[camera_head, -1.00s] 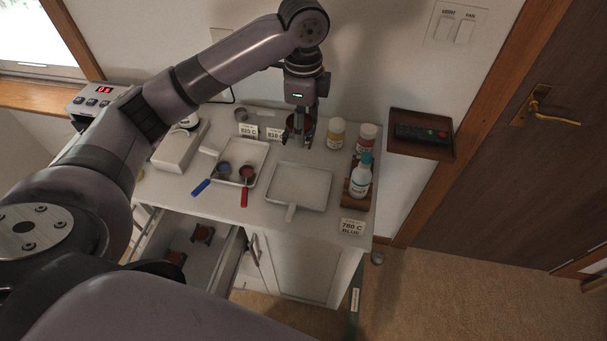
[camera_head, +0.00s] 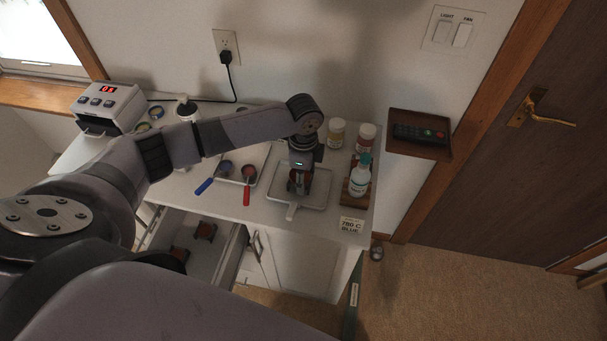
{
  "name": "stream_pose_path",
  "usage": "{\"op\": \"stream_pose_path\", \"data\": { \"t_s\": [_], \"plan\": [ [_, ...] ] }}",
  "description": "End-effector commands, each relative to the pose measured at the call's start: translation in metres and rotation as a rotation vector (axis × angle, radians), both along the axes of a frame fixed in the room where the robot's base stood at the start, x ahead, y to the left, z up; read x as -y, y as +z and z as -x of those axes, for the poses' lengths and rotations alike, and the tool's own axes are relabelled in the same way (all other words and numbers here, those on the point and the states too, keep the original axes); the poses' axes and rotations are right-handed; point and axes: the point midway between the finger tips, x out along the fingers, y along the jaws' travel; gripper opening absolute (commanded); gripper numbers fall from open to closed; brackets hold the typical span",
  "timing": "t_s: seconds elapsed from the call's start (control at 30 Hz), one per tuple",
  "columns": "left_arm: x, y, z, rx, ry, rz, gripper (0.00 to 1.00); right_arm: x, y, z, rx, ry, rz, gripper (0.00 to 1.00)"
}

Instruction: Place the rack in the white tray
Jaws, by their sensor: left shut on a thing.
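The white tray (camera_head: 316,200) is a shallow square tray with a short handle at its front, on the right half of the white counter. My left gripper (camera_head: 299,186) reaches down over the middle of this tray in the head view. It is shut on the rack (camera_head: 307,181), a small dark reddish-brown piece mostly hidden by the fingers. I cannot tell whether the rack touches the tray floor. My right gripper is not in view.
A bottle (camera_head: 360,178) stands close on the right, jars (camera_head: 337,134) behind. An open drawer (camera_head: 210,262) with small brown racks lies below left.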

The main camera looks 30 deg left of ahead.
Motion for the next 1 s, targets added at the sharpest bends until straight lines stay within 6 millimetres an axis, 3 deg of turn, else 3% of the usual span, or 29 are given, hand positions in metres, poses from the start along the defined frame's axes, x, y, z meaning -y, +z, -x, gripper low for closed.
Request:
{"op": "stream_pose_path", "data": {
  "t_s": [0.4, 0.43, 0.7, 1.0],
  "plan": [
    [0.0004, -0.0058, -0.0006, 0.001, 0.000, 0.002, 0.22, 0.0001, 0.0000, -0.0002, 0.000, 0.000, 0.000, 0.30],
    [0.0003, -0.0053, -0.0007, 0.002, -0.001, 0.000, 0.51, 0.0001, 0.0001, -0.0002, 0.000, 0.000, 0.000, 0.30],
    [0.0003, -0.0049, -0.0007, 0.002, -0.001, 0.000, 0.69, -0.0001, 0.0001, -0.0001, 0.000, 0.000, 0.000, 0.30],
    [0.0002, -0.0040, -0.0008, 0.002, 0.000, 0.000, 0.69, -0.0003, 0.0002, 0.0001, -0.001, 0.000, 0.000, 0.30]
  ]
}}
